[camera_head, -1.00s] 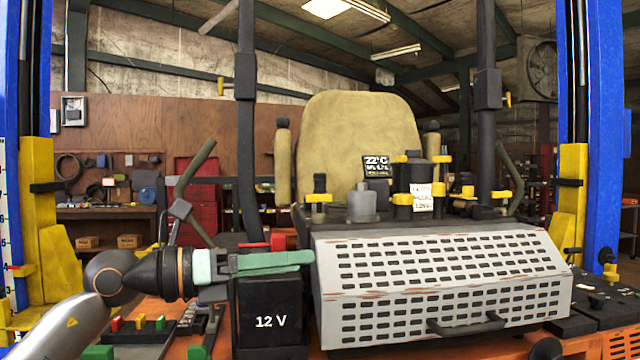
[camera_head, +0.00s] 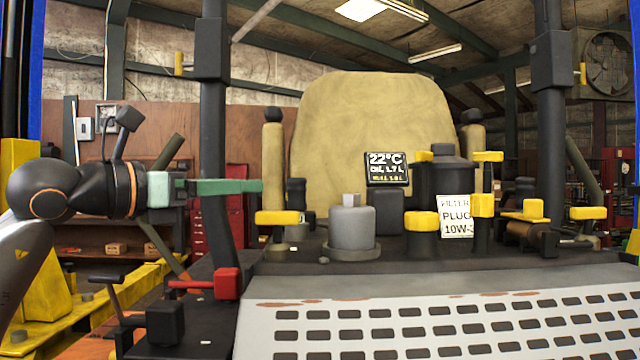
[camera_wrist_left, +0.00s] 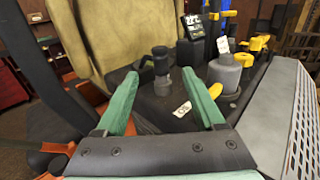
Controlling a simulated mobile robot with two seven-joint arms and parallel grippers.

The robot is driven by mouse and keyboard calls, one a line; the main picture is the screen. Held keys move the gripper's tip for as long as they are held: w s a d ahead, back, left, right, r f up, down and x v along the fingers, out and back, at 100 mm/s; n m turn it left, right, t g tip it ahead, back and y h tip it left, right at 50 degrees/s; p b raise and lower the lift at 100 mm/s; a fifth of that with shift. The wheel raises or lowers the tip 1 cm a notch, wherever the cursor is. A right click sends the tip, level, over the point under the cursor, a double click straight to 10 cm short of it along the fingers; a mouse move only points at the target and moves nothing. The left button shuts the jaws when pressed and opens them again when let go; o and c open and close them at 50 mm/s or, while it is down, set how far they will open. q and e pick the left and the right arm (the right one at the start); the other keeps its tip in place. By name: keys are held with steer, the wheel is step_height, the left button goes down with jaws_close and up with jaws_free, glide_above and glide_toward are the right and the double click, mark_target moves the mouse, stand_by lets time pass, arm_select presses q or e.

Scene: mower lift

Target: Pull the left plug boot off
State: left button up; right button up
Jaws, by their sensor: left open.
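The left plug boot (camera_head: 296,193) is a black upright cap on a grey base on the dark engine deck, left of the grey cylinder. It also shows in the left wrist view (camera_wrist_left: 160,60), upright on its grey base. My left gripper (camera_head: 262,186) has green fingers and reaches in from the left, its tips short of the boot. In the left wrist view the two fingers (camera_wrist_left: 160,76) stand apart with nothing between them, and the boot appears beyond them, centred in the gap. A similar black boot (camera_head: 525,190) stands at the right. My right gripper is not in view.
A yellow-topped post (camera_head: 277,217) stands just in front of the boot. The grey cylinder (camera_head: 352,229) and a black filter housing (camera_head: 446,187) stand to its right. The seat (camera_head: 372,130) rises behind. A dark upright bar (camera_head: 213,130) stands near my left arm.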

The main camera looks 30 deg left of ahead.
mark_target(289, 181)
arm_select(q)
steer(key=p+x, duration=0.1)
steer(key=x, duration=0.1)
steer(key=p+x, duration=0.1)
steer(key=x, duration=0.2)
steer(key=shift+w+d+r, duration=0.1)
steer(key=shift+r, duration=0.15)
steer(key=p+x, duration=0.2)
steer(key=x, duration=0.4)
steer(key=shift+w, duration=0.1)
steer(key=shift+w+d+f, duration=0.15)
steer(key=shift+w+f, duration=0.05)
steer(key=shift+w, duration=0.5)
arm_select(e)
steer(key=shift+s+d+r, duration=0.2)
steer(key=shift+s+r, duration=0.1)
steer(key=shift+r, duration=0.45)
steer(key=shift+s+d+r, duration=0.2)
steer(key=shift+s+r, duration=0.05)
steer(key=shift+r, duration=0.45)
arm_select(q)
steer(key=shift+c, duration=0.3)
jaws_close()
